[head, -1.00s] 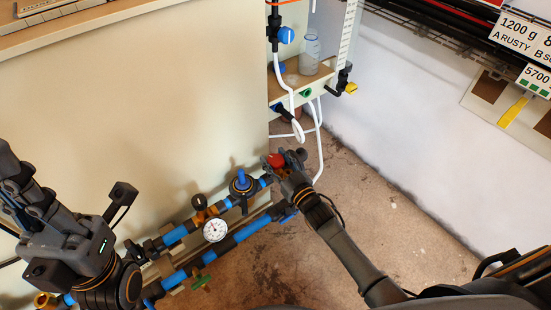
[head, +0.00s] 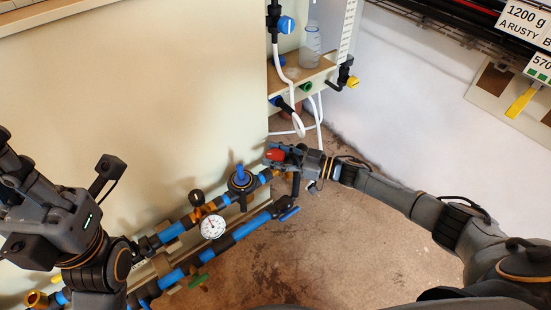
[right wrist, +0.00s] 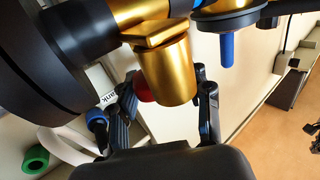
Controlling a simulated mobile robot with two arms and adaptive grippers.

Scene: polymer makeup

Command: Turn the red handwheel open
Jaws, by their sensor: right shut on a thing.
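The red handwheel (head: 275,155) sits at the far end of the upper blue pipe line, low by the cabinet corner. My right gripper (head: 284,153) is at the handwheel, reaching it from the right, and is shut on it. In the right wrist view, a small part of the red handwheel (right wrist: 143,88) shows between my right gripper's fingers (right wrist: 167,98). A brass valve body (right wrist: 168,72) hides much of the wheel and the contact. My left gripper (head: 12,165) is at the left edge, away from the wheel; its jaw opening is unclear.
A blue-handled valve (head: 241,178) and a pressure gauge (head: 212,226) stand along the pipes near the wheel. A green handle (head: 198,280) is on the lower pipe. White hoses (head: 297,122) hang just behind. The floor (head: 330,240) to the right is clear.

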